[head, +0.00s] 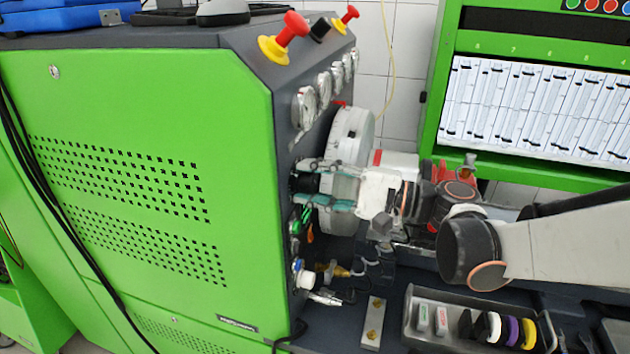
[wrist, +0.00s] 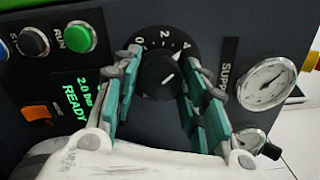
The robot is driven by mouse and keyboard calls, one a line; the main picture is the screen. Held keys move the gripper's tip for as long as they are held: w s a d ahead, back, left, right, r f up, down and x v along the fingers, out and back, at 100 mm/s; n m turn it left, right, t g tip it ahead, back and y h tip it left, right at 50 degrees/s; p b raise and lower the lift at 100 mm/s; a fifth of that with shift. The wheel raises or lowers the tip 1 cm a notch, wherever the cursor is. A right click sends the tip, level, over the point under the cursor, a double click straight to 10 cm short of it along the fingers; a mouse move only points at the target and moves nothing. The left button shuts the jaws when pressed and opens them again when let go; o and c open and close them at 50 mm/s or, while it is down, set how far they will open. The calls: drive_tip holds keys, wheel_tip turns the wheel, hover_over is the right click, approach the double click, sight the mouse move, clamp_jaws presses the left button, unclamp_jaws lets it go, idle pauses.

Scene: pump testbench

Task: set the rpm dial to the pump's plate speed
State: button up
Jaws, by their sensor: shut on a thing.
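The dial (wrist: 162,75) is a round black knob on the dark control panel, with a white mark and a ring with the figures 0, 2 and 4 in sight. The rest of the scale is hidden by the knob and fingers. My gripper (wrist: 163,84) is shut on the dial, one teal-padded finger pair on each side. In the head view my gripper (head: 322,185) reaches left to the bench's panel, and its fingers hide the dial. I cannot make out a pump plate or its speed in either view.
Left of the dial are a green RUN button (wrist: 79,37), a black button (wrist: 33,41) and a green display (wrist: 92,97) reading about 2.0 and READY. A gauge (wrist: 266,83) is at right. A tray (head: 430,338) with coloured discs lies below my arm.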

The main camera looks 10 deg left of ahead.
idle(0.4)
drive_tip(key=o, duration=1)
drive_tip(key=shift+c, duration=0.2)
drive_tip(key=d, duration=1.2)
drive_tip(key=shift+s+f, duration=0.15)
drive_tip(key=shift+s, duration=0.25)
drive_tip(key=shift+a, duration=0.1)
